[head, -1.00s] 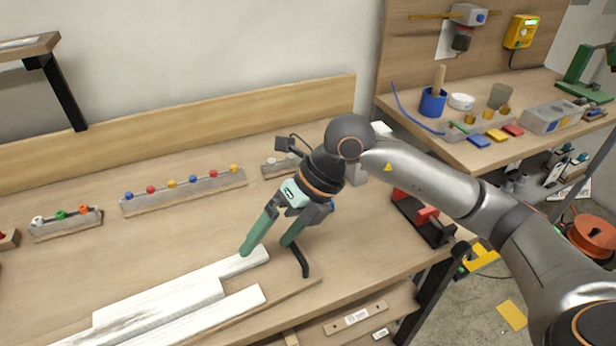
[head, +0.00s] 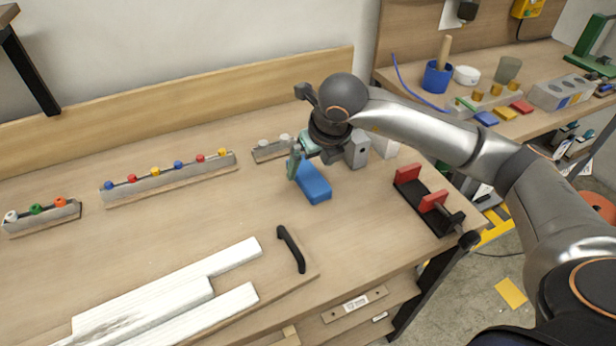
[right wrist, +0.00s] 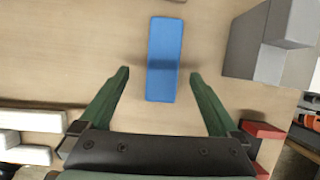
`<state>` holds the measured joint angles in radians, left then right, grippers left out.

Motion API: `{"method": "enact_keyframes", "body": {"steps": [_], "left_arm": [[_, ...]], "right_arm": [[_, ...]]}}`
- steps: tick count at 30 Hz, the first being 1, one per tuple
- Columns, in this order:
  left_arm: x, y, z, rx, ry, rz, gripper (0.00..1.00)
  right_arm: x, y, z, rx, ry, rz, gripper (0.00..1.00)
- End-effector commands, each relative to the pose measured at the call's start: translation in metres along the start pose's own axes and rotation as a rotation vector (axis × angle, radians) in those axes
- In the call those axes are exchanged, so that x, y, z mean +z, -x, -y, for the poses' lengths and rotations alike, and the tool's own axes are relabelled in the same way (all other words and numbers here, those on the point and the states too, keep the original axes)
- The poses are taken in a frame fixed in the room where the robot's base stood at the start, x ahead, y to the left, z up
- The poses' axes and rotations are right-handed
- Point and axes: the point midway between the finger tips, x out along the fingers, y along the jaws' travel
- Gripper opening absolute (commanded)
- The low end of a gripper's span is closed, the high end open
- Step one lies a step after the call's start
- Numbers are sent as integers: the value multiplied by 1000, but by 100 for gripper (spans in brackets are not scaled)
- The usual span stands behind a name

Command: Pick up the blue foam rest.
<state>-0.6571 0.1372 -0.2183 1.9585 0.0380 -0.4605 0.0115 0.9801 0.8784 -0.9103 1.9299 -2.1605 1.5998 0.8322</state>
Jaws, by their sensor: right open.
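The blue foam rest (head: 314,185) is a blue block lying on the workbench, right of the middle in the head view. In the right wrist view the blue foam rest (right wrist: 164,58) lies ahead of the fingers, upright in the picture. My right gripper (head: 294,164) is above the bench at the rest's far left end and hides part of it in the head view. In the right wrist view my right gripper (right wrist: 166,78) is open and empty, with the near end of the rest between the fingertips in the picture. My left gripper is not in view.
Grey blocks (head: 357,150) stand right of the rest. A red and black clamp (head: 428,203) is farther right. A black handle (head: 291,249) and white strips (head: 170,298) lie in front. Racks of coloured knobs (head: 170,180) are at left. The bench around the rest is mostly clear.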

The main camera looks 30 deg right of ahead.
Motion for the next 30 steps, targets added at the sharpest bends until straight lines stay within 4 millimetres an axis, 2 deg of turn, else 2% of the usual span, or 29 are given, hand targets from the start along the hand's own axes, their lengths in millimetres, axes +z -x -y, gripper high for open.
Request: {"method": "enact_keyframes", "body": {"steps": [9,18,30], "left_arm": [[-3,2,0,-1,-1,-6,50],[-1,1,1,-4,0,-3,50],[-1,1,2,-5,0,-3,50]], "right_arm": [[-6,-44,5,0,0,-4,98],[-5,-48,5,1,0,-1,98],[-5,-48,5,1,0,-1,52]]}}
